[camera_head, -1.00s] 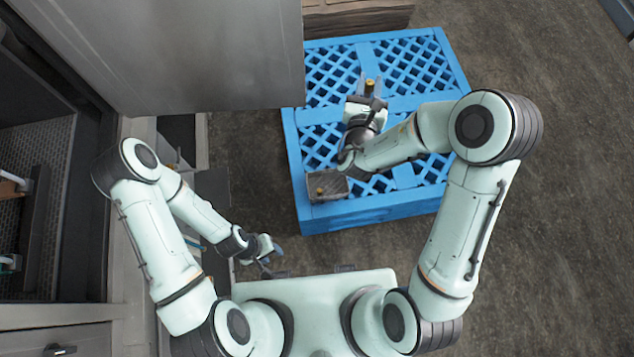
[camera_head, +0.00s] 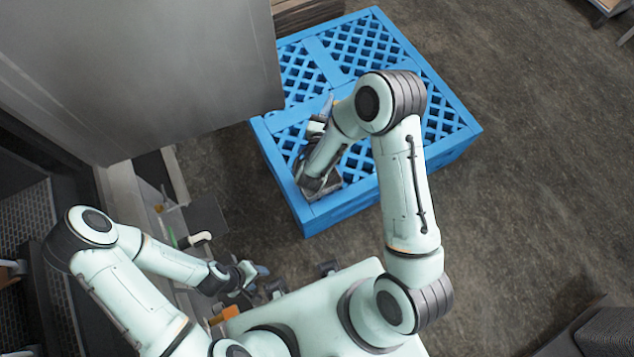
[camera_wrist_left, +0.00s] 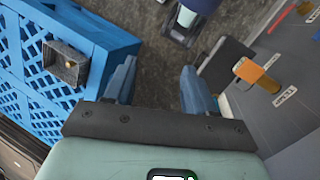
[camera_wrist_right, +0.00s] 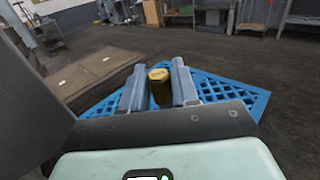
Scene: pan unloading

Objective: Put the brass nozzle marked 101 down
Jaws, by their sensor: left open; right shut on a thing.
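My right gripper (camera_wrist_right: 160,88) is shut on a brass nozzle (camera_wrist_right: 160,76), held upright between the fingers in the right wrist view. Any marking on it is too small to read. In the head view this gripper (camera_head: 325,112) is over the left part of the blue pallet (camera_head: 362,200), and my forearm hides the nozzle. A small grey metal tray (camera_wrist_left: 56,81) sits on the pallet, with a small brass piece (camera_wrist_left: 69,64) in it. The tray is mostly covered by my arm in the head view. My left gripper (camera_wrist_left: 157,85) is open and empty, off the pallet.
A tall grey cabinet (camera_head: 150,70) stands close left of the pallet. An orange piece (camera_wrist_left: 258,79) and labels are on a grey surface near my left gripper. Brown boards (camera_wrist_right: 85,75) lie beside the pallet. Open floor (camera_head: 540,170) is at the right.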

